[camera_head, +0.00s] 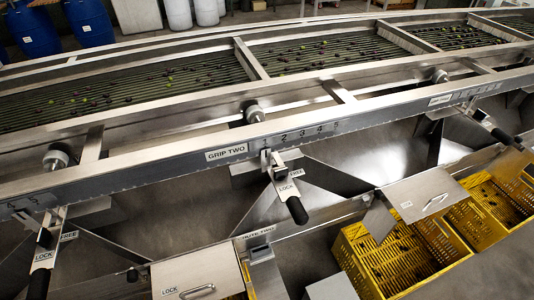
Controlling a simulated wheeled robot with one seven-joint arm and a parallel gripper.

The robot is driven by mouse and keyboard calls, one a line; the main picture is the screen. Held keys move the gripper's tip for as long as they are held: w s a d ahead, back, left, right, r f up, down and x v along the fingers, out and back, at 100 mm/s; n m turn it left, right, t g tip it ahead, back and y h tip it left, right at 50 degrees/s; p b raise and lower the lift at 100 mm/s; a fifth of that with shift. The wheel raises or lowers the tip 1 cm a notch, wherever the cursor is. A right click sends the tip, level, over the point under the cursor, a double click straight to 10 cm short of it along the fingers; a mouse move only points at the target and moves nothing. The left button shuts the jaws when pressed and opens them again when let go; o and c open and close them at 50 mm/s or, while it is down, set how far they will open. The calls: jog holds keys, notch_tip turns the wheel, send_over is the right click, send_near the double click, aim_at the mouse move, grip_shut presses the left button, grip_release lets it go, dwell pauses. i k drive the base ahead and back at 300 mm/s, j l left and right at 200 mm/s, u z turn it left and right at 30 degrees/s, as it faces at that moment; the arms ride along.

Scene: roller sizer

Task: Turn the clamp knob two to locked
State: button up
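In the head view, a plate reading "GRIP TWO" (227,152) sits on the front steel rail, left of a scale numbered 1 to 5 (300,136). Below the scale hangs a clamp lever (287,186) with a black grip (297,209) that points down and slightly right. A "LOCK" tag lies along the lever, and a "FREE" tag (294,173) sits to the right of its pivot. I cannot tell which of these parts is called the clamp knob. My gripper is not in view.
Similar levers hang at the left (44,262) and right (494,126). Yellow crates (459,242) with dark fruit stand at lower right. Steel covers with handles (198,272) project below the rail. Rollers carrying olives (120,88) run behind. Blue barrels (34,32) stand at upper left.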

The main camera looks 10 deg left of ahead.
aim_at(279, 175)
jog(key=i+j+u, duration=0.5)
jog(key=u, duration=0.25)
jog(key=i, duration=0.1)
